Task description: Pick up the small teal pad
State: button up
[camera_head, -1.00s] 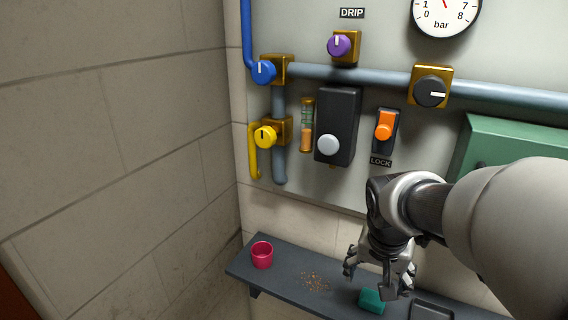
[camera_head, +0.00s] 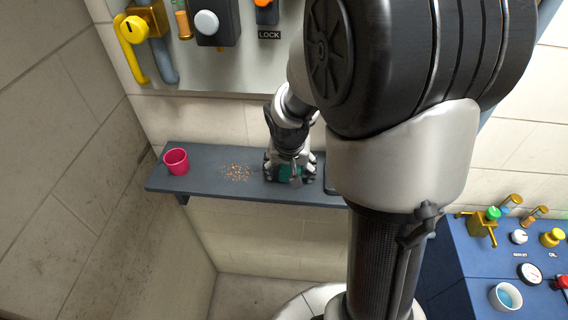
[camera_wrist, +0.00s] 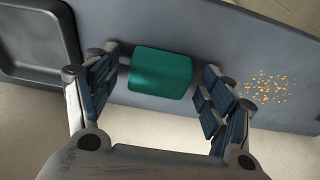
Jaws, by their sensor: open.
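The small teal pad (camera_wrist: 160,74) lies on the dark grey shelf (camera_wrist: 210,30), a rounded block in the wrist view. My gripper (camera_wrist: 160,92) is open, with one finger to the left of the pad and one to the right. Gaps show between the pad and both fingers. In the head view my gripper (camera_head: 290,178) is down at the shelf, and only part of the teal pad (camera_head: 286,173) shows behind its fingers.
Orange crumbs (camera_head: 237,172) lie on the shelf left of my gripper, and a pink cup (camera_head: 176,161) stands at its left end. A dark tray (camera_wrist: 38,42) sits close beside the pad. A blue console (camera_head: 500,262) with knobs stands at the right.

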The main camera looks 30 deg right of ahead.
aim_at(290, 170)
jog(key=shift+s, duration=0.1)
jog(key=c, duration=1.1)
jog(key=shift+o, duration=0.2)
jog(key=shift+r, duration=0.1)
notch_tip(290, 170, up, 20)
jog(key=p, duration=0.2)
